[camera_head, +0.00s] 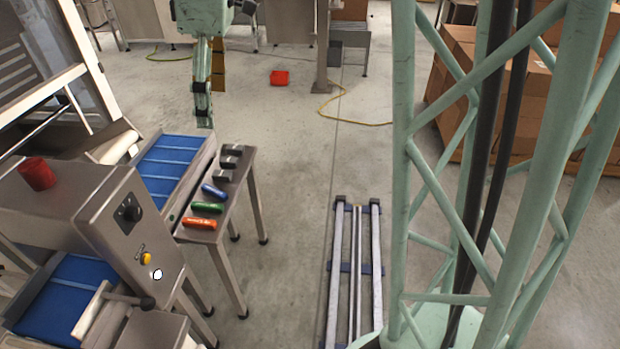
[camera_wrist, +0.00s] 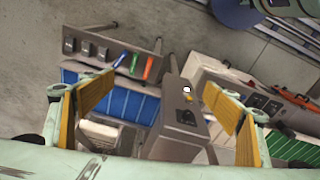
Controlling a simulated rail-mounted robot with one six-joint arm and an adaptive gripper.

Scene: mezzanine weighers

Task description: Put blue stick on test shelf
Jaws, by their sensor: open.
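The blue stick (camera_head: 214,191) lies on a narrow steel table (camera_head: 236,187), beside a green stick (camera_head: 207,208) and an orange stick (camera_head: 199,223). In the wrist view the blue stick (camera_wrist: 119,59) lies in the upper left, beyond the fingers. My gripper (camera_wrist: 150,88) is open and empty, its yellow-padded fingers wide apart. In the head view it hangs near the far end of the blue belt, apart from the sticks. I cannot tell for certain which surface is the test shelf.
Several dark blocks (camera_head: 231,155) stand at the table's far end. A blue belt (camera_head: 168,165) runs along its left side. A steel control box (camera_head: 135,225) with a red beacon (camera_head: 36,173) stands at near left. Floor rails (camera_head: 337,270) lie right. The floor between is clear.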

